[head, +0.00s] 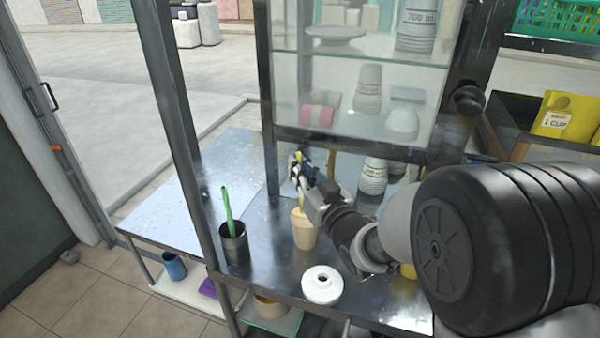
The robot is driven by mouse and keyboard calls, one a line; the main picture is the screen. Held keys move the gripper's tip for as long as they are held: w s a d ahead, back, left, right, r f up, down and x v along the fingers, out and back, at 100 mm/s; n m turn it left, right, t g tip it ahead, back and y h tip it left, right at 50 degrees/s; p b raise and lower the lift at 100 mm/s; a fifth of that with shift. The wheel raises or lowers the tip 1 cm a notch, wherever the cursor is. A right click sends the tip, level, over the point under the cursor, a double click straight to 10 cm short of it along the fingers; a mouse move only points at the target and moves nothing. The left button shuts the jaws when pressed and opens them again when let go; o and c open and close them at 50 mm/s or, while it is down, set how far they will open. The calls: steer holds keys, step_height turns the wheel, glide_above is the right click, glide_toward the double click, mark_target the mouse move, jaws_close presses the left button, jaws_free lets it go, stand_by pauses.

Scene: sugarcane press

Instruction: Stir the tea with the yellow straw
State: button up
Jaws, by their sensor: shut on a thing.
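My gripper (302,170) is shut on the yellow straw (301,201), above the metal counter. The straw's lower end reaches down to the mouth of a tan cup (304,232), and its tip is hidden by the cup wall. The cup stands upright on the counter. The tea cannot be seen from this angle.
A dark metal cup (235,248) with a green straw (227,207) stands left of the tan cup. A white round object with a hole (322,286) lies in front. A glass cabinet (350,70) with stacked cups and a dark frame post (180,130) bound the space.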

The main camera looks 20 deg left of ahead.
steer(key=shift+w+a+r+p, duration=0.4)
steer(key=shift+r+p, duration=0.55)
steer(key=shift+r, duration=0.9)
steer(key=shift+w+a+r+p, duration=0.25)
steer(key=shift+w+r+p, duration=0.5)
steer(key=shift+r, duration=1.1)
steer(key=shift+w+a+r+p, duration=0.2)
steer(key=shift+a+r+p, duration=0.15)
steer(key=shift+r+p, duration=1.15)
steer(key=shift+r+b, duration=0.3)
steer(key=shift+b, duration=0.1)
step_height(320, 180, up, 5)
steer(key=p, duration=0.2)
steer(key=shift+p, duration=0.35)
